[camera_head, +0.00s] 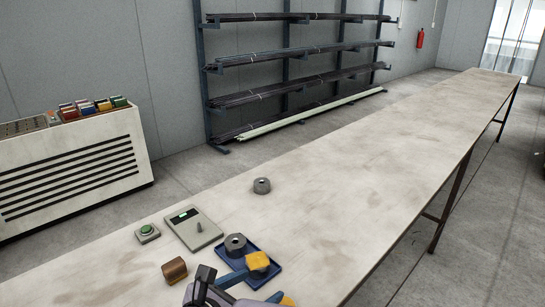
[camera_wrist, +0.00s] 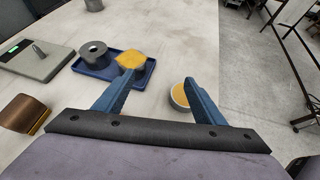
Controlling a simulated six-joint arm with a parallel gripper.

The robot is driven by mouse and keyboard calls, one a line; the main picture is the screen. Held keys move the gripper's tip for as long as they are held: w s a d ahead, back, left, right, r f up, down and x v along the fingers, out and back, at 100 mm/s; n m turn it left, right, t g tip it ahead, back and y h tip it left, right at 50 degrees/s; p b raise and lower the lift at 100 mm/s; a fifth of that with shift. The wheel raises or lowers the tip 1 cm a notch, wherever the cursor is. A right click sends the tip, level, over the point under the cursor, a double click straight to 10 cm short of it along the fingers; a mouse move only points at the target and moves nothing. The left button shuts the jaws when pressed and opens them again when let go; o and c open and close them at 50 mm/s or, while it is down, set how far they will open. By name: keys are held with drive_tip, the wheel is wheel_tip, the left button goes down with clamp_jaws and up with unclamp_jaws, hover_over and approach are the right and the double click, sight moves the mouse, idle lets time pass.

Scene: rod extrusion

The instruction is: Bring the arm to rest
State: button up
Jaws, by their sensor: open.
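My gripper (camera_head: 262,284) is low in the head view, over the near part of the table. In the wrist view my gripper (camera_wrist: 160,80) shows two blue fingers spread apart with nothing held between them. The left fingertip overlaps a yellow-topped piece (camera_head: 257,260) on the blue tray (camera_head: 268,278); I cannot tell whether they touch. A round grey piece with a yellow top (camera_wrist: 180,95) shows by the right finger, partly hidden. A grey ring (camera_head: 235,243) sits on the tray.
A grey device with a display and peg (camera_head: 193,229), a green button box (camera_head: 148,233), a brown block (camera_head: 174,269) and another grey ring (camera_head: 262,185) stand on the table. The table's far length (camera_head: 400,130) is clear. A rod rack (camera_head: 290,65) stands by the wall.

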drive_tip(key=d+m+g, duration=0.1)
drive_tip(key=d, duration=0.1)
drive_tip(key=d+m+g+p, duration=0.1)
drive_tip(key=d, duration=0.2)
drive_tip(key=d+f+m+g+h, duration=0.1)
drive_tip(key=d, duration=0.1)
drive_tip(key=shift+d+f+m+p, duration=0.1)
drive_tip(key=shift+d+m+p, duration=0.3)
drive_tip(key=s+d+f+m+g+y+p, duration=0.2)
drive_tip(key=s+d+m, duration=0.4)
drive_tip(key=m, duration=0.6)
drive_tip(key=s+d+f+m+g+y+p, duration=0.2)
drive_tip(key=s+d+m+g+y, duration=0.3)
drive_tip(key=m, duration=0.8)
drive_tip(key=shift+s+d+f, duration=0.35)
drive_tip(key=shift+d+f, duration=0.1)
